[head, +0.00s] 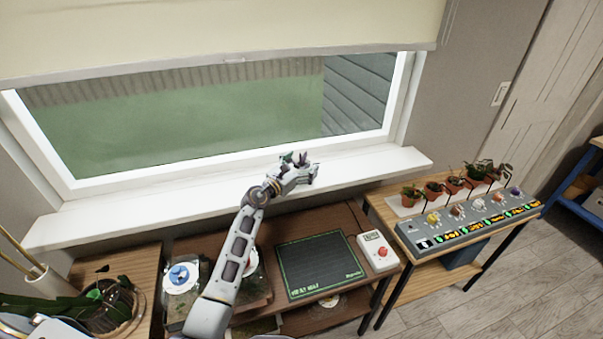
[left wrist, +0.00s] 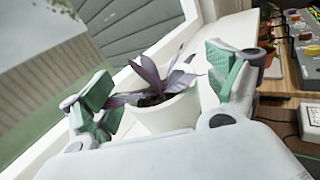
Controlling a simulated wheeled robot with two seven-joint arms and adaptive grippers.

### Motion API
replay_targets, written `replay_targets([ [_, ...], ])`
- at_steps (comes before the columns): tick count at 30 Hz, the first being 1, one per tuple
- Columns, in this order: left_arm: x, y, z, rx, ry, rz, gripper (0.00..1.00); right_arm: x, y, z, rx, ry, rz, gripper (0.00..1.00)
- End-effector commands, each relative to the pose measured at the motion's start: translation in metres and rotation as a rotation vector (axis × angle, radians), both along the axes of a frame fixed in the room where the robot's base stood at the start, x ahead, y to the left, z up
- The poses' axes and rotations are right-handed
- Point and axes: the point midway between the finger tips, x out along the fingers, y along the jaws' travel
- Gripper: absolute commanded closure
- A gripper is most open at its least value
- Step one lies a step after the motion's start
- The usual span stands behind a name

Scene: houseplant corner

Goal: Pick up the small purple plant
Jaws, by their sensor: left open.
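The small purple plant (left wrist: 162,80) has pointed purple leaves and stands upright in a white pot (left wrist: 168,112) on the white windowsill. In the left wrist view it sits between the two green-padded fingers of my left gripper (left wrist: 160,90), with a finger on each side. The fingers are open, and contact with the pot cannot be made out. In the head view my left gripper (head: 297,172) is over the sill, and only some purple leaves (head: 303,158) show behind it; the pot is mostly hidden there. My right gripper is not in view.
The window pane (head: 200,120) rises close behind the windowsill (head: 380,166). Below are a dark mat (head: 318,264), a white device with a red button (head: 378,252), and a side table with several potted plants and a control panel (head: 468,222). The sill is clear either side.

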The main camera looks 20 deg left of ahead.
Motion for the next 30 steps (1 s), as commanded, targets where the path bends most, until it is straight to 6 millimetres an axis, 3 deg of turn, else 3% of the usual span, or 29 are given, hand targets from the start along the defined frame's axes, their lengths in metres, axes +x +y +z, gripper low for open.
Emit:
replay_targets([
  [3,0.0,0.0,0.0,0.0,0.0,0.0,0.13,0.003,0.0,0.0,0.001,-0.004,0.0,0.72],
  [16,0.0,0.0,0.001,0.0,-0.001,0.0,0.66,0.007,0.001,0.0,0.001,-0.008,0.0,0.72],
  [25,0.0,0.0,0.003,0.001,-0.001,0.0,0.67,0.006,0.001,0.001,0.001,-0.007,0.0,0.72],
  [30,0.0,0.0,0.014,0.001,-0.003,-0.001,0.67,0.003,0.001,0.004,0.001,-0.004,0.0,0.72],
])
